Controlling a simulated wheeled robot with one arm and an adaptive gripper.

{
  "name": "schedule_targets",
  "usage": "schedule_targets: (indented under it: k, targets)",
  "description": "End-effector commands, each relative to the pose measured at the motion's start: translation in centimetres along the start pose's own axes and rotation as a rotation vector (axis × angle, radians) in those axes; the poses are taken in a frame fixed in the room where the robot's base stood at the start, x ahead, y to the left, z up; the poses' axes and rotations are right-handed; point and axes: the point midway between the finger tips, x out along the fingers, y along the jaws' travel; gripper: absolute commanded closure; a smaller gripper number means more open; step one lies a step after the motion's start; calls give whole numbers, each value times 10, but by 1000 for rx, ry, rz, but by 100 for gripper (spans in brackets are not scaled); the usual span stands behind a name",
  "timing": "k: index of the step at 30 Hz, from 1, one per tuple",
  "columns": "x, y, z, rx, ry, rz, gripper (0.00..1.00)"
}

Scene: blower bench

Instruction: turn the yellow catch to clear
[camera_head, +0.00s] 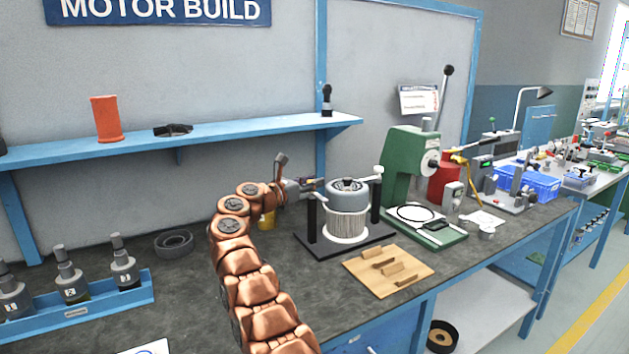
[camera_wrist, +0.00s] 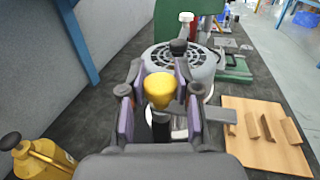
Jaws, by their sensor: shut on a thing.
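The yellow catch (camera_wrist: 160,90) is a round yellow knob on top of a dark post. It stands in front of the grey finned motor housing (camera_wrist: 188,62), which is also on its black base in the head view (camera_head: 348,196). My gripper (camera_wrist: 158,98) is shut on the yellow catch, with a finger on each side of it. In the head view my gripper (camera_head: 308,185) reaches the left post of the motor fixture from the left. The catch is mostly hidden there by the fingers.
A wooden board with slats (camera_head: 388,270) lies in front of the fixture. A green press (camera_head: 405,165) stands to its right. A yellow can (camera_wrist: 40,158) stands left of my gripper.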

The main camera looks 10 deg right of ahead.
Motion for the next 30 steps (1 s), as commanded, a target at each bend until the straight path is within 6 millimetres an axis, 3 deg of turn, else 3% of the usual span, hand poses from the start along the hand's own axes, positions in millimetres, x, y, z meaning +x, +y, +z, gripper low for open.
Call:
schedule_targets:
  k: [10,11,18,30]
  targets:
    - [0,1,6,4,-7,6,100]
    - [0,1,6,4,-7,6,66]
    - [-1,1,3,2,-4,5,42]
    - [-5,2,2,2,-2,6,42]
